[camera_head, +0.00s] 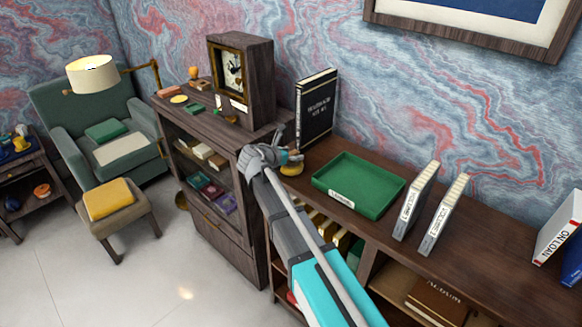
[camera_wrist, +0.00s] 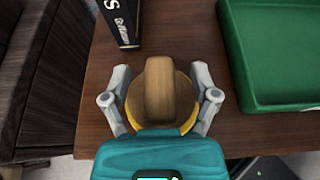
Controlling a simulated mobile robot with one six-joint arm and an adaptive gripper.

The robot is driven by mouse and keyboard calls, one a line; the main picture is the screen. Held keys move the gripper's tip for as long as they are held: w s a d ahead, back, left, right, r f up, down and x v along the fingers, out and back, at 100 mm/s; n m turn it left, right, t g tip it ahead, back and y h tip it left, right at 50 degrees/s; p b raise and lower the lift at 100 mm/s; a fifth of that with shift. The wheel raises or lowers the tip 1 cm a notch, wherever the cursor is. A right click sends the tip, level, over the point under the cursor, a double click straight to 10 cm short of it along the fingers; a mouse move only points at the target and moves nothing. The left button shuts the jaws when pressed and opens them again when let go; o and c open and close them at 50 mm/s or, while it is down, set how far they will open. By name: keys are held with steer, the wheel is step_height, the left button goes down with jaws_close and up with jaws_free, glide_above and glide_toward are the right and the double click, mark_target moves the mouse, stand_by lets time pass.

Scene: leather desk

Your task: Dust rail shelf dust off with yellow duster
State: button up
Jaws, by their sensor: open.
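The yellow duster (camera_head: 292,170) stands on the wooden shelf top, near its left end. In the wrist view the duster (camera_wrist: 160,90) shows a brown wooden handle with a yellow edge below it. My gripper (camera_head: 283,157) is right at the duster. In the wrist view my gripper (camera_wrist: 160,97) has one finger on each side of the handle, apart from it, and is open. My gripper hides part of the duster in the head view. I cannot make out any dust, and I cannot tell which surface is the rail shelf.
A green tray (camera_head: 358,184) lies just right of the duster. A black book (camera_head: 316,108) stands behind it, and a clock (camera_head: 241,80) stands on the cabinet at left. Two upright pale books (camera_head: 428,208) stand farther right. Bare shelf top lies beyond them.

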steer(key=shift+w+d+f, duration=0.2)
steer(key=shift+w+d, duration=0.1)
steer(key=shift+w, duration=0.15)
jaws_close()
stand_by(0.5)
